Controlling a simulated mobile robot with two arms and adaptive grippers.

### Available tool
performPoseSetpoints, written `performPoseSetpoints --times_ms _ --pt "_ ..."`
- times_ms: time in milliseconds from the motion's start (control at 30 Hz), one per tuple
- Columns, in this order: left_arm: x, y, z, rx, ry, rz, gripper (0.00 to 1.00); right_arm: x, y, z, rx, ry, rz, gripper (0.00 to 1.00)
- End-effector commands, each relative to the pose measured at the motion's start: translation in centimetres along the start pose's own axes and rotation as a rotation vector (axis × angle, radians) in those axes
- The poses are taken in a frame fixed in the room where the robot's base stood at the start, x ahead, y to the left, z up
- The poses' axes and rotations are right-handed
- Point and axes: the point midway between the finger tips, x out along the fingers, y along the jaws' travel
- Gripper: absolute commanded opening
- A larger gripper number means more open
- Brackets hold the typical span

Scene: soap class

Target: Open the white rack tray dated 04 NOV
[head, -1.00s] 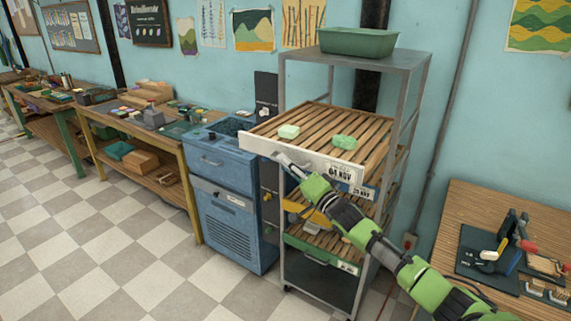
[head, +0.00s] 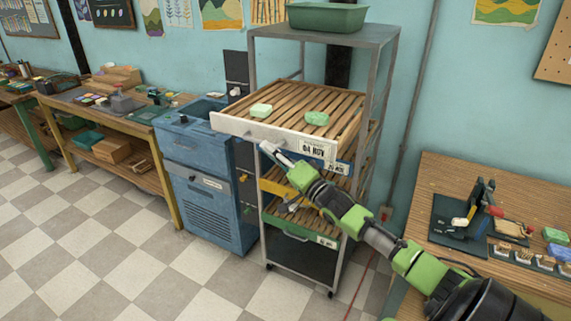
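The white rack tray (head: 232,126) with the 04 NOV label sits at the top level of the metal rack and stands pulled out past the rack's front posts. Its slatted wooden bed holds a pale green soap (head: 261,110) and a greener soap (head: 317,118). My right gripper (head: 266,148) is at the lower edge of the tray's white front, left of the label. Its fingertips are small and partly against the tray front, so I cannot tell whether they are closed on a handle. My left gripper is not in view.
Below are a blue-fronted tray (head: 343,168), a yellow one (head: 272,187) and a green one (head: 285,229). A green bin (head: 327,17) stands on the rack top. A blue cabinet (head: 212,185) is close left; a wooden workbench (head: 440,185) is at right. Floor in front is clear.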

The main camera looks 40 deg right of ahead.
Motion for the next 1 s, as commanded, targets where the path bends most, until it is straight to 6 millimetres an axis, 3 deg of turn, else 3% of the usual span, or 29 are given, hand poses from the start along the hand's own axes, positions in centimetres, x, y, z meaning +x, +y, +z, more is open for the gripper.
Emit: performPoseSetpoints --times_ms 200,400,600,1000 --pt "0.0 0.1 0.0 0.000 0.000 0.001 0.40 -3.8 0.2 0.1 0.000 -0.002 0.003 0.15" --pt "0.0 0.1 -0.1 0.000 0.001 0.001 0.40 -6.2 0.1 0.1 0.000 -0.001 0.003 0.15" --pt "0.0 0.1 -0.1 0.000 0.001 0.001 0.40 -7.2 0.1 0.0 0.000 0.000 0.001 0.15" --pt "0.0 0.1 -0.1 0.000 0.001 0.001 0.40 -7.2 0.0 0.0 0.000 0.001 0.000 0.15"
